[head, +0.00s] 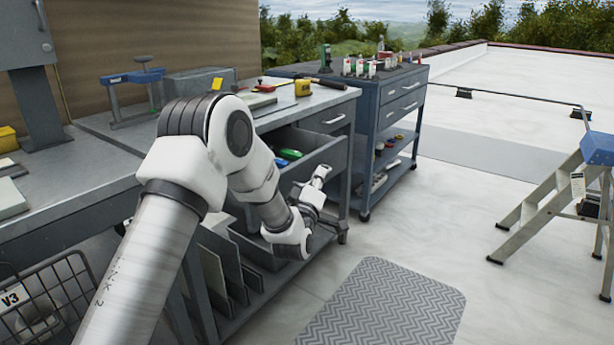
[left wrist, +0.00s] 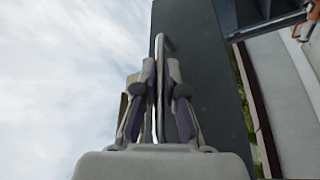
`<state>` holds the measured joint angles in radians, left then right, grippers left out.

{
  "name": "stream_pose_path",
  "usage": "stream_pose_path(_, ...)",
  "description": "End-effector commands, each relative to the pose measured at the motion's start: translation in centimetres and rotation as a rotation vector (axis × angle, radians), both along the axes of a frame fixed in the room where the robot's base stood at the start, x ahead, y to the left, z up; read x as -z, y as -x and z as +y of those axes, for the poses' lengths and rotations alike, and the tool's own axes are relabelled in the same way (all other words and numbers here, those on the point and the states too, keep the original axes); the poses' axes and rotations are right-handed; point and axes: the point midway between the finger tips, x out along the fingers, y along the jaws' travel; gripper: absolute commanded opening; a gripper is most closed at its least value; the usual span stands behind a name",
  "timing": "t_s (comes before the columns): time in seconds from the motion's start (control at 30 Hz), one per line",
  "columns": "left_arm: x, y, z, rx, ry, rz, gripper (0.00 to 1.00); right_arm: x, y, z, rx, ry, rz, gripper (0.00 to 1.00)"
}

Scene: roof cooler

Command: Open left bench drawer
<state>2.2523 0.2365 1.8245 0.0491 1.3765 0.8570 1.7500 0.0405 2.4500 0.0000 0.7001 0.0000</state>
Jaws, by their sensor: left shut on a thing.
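The left bench drawer (head: 318,154) is pulled out from under the grey worktop, and its inside shows in the head view. A green item (head: 291,154) and a blue item (head: 281,162) lie in it. My left gripper (head: 321,174) is at the drawer's front. In the left wrist view, my left gripper (left wrist: 157,105) is shut on the drawer handle (left wrist: 161,52), a thin metal bar in front of the dark drawer front (left wrist: 205,75). My arm hides part of the drawer in the head view. My right gripper is not in view.
A second drawer (head: 325,121) in the bench is closed. A blue-grey tool cart (head: 392,102) stands behind it. A grey patterned mat (head: 385,308) lies on the floor in front. A stepladder (head: 560,200) stands at right, with clear floor between.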

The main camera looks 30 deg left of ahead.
Motion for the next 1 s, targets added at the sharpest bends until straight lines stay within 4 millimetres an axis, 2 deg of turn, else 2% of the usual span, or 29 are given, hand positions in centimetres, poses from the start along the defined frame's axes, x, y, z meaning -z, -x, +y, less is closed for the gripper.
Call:
stream_pose_path(0.2, 0.1, 0.3, -3.9, 0.003, -0.003, 0.001, 0.00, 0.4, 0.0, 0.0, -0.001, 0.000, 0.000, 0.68)
stream_pose_path(0.4, 0.0, 0.5, -6.0, 0.000, -0.002, 0.001, 0.00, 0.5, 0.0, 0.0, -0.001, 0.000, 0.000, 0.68)
stream_pose_path(0.6, 0.0, 0.6, -6.8, -0.001, 0.000, 0.001, 0.00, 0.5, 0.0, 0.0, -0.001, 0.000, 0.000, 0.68)
stream_pose_path(0.9, 0.0, 0.5, -6.8, -0.001, 0.000, 0.001, 0.00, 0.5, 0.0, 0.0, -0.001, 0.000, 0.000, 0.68)
stream_pose_path(0.93, 0.0, 0.5, -6.8, -0.001, 0.000, 0.001, 0.17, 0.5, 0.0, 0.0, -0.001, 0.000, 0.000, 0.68)
stream_pose_path(1.0, 0.0, 0.5, -6.8, -0.001, 0.000, 0.001, 0.21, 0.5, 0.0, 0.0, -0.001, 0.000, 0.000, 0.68)
